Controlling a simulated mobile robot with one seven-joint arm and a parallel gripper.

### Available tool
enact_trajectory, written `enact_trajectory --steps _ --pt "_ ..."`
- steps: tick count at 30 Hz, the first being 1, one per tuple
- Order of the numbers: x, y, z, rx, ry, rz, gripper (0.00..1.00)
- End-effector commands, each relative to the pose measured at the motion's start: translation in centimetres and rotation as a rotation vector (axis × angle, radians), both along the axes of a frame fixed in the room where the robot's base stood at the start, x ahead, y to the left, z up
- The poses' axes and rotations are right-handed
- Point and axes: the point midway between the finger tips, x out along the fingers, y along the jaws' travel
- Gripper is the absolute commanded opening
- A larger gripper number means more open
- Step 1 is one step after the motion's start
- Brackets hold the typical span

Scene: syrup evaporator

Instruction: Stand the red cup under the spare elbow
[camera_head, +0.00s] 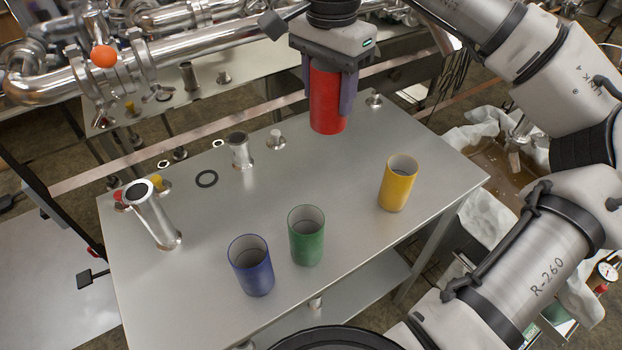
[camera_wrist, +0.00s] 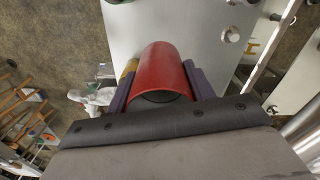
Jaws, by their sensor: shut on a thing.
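The red cup (camera_head: 326,122) is held upright between the fingers of my gripper (camera_head: 328,98), at the back of the steel table. It seems to be off the table top, but the gap under it is hard to judge. The red cup also fills the middle of the wrist view (camera_wrist: 163,68), with a purple finger on each side. I cannot tell which of the metal fittings is the spare elbow. A tall pipe piece with a dark ring on top (camera_head: 155,218) stands at the table's left.
A blue cup (camera_head: 251,268), a green cup (camera_head: 306,240) and a yellow cup (camera_head: 397,186) stand on the table (camera_head: 340,190). A short fitting (camera_head: 240,153) and a black ring (camera_head: 206,179) are at the back left. Steel pipework (camera_head: 205,42) runs behind. The table's middle is clear.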

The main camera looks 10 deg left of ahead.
Motion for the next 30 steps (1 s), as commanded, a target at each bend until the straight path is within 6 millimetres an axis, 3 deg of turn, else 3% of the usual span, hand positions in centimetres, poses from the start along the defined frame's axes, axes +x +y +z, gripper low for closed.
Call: enact_trajectory --steps 5,16,30 --pt "-0.1 -0.1 -3.4 -0.002 0.005 0.002 0.29" --pt "-0.1 0.0 -12.9 0.002 0.003 0.001 0.29" --pt "-0.1 0.0 -18.7 0.001 0.003 -0.001 0.29"
